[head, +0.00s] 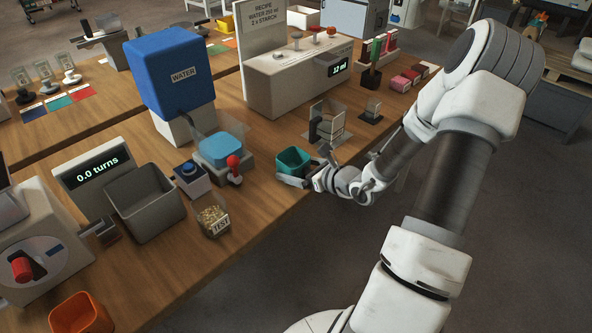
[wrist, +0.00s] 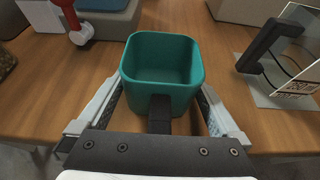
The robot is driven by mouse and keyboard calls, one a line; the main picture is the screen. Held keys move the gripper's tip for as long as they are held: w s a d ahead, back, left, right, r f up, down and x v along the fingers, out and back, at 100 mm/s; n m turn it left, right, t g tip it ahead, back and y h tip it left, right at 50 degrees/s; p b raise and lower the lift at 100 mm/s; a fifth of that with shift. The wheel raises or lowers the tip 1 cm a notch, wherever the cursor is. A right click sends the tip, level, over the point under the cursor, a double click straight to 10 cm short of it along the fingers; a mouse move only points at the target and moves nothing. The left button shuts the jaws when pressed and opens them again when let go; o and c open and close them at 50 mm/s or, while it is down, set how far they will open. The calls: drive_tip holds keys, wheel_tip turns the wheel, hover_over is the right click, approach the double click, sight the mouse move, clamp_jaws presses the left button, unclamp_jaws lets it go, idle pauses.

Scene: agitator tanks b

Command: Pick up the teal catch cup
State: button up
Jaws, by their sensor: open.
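The teal catch cup (head: 293,161) stands upright on the wooden table near its front edge in the head view. In the wrist view the teal catch cup (wrist: 162,84) is empty, with its dark handle pointing toward my gripper. My gripper (wrist: 160,98) is open, with one finger on each side of the cup. A small gap seems to show at the left finger; whether the right finger touches cannot be told. In the head view my gripper (head: 297,177) reaches in low from the right.
A red-knobbed lever (head: 234,167) stands left of the cup, by the blue-topped unit (head: 222,148). A clear-sided holder with a dark handle (head: 327,124) stands behind and right. Bare table lies between jar and cup.

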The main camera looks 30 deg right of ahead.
drive_tip(key=shift+c, duration=0.3)
drive_tip(key=c, duration=1)
drive_tip(key=shift+o, duration=0.2)
drive_tip(key=shift+r, duration=0.1)
drive_tip(key=shift+r, duration=0.65)
drive_tip(key=r, duration=0.1)
drive_tip(key=r+p, duration=0.1)
drive_tip(key=d+r, duration=0.1)
drive_tip(key=shift+s+r, duration=0.25)
drive_tip(key=shift+s, duration=0.1)
drive_tip(key=s+d+r+p, duration=0.2)
drive_tip(key=s+d+r, duration=0.4)
drive_tip(key=s+d, duration=0.1)
drive_tip(key=shift+d, duration=0.4)
drive_tip(key=shift+s, duration=0.1)
